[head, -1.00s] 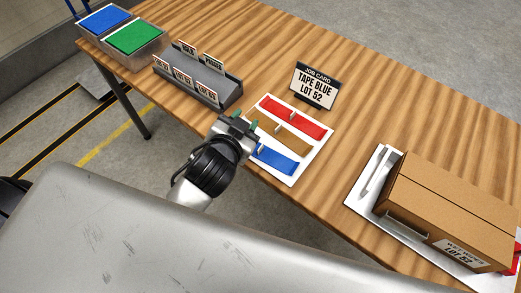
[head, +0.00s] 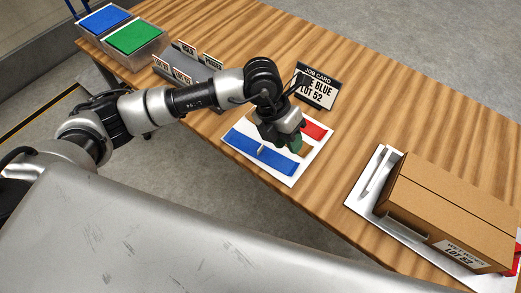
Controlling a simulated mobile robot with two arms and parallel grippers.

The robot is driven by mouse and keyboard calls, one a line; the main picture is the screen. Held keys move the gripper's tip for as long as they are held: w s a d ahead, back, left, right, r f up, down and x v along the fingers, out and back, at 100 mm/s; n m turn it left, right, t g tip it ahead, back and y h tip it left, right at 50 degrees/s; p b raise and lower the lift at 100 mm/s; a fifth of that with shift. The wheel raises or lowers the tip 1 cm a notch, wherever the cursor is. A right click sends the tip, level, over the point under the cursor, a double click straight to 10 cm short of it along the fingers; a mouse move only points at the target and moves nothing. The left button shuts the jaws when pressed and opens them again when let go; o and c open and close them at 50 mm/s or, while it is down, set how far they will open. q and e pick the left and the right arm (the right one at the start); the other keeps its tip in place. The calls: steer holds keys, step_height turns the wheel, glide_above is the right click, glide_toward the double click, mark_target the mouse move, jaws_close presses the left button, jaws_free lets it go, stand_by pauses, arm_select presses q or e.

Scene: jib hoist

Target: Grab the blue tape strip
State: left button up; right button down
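The blue tape strip (head: 273,158) lies along the near side of a white card (head: 290,180) on the table, with a small pale tab near its middle. My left gripper (head: 294,146) reaches in from the left and points down over the card, just beyond the blue strip. My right gripper is not in view.
A job card (head: 322,93) stands behind the tape card, partly hidden by my arm. A cardboard box (head: 450,200) sits on a white tray at right. A dark label rack (head: 203,72) and blue- and green-topped bins (head: 134,38) stand at left.

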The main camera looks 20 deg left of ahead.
arm_select(q)
steer(key=w+a+n+t+y, duration=0.1)
steer(key=w+a+y, duration=0.25)
steer(key=a, duration=0.45)
steer(key=y, duration=0.1)
glide_above(261, 147)
steer(key=f, duration=0.5)
steer(key=shift+a+p, duration=0.25)
steer(key=shift+p, duration=0.05)
steer(key=f, duration=0.3)
steer(key=f+p, duration=0.1)
steer(key=shift+d+f, duration=0.25)
steer(key=shift+f, duration=0.15)
steer(key=shift+w+f, duration=0.1)
steer(key=shift+f, duration=0.4)
jaws_close()
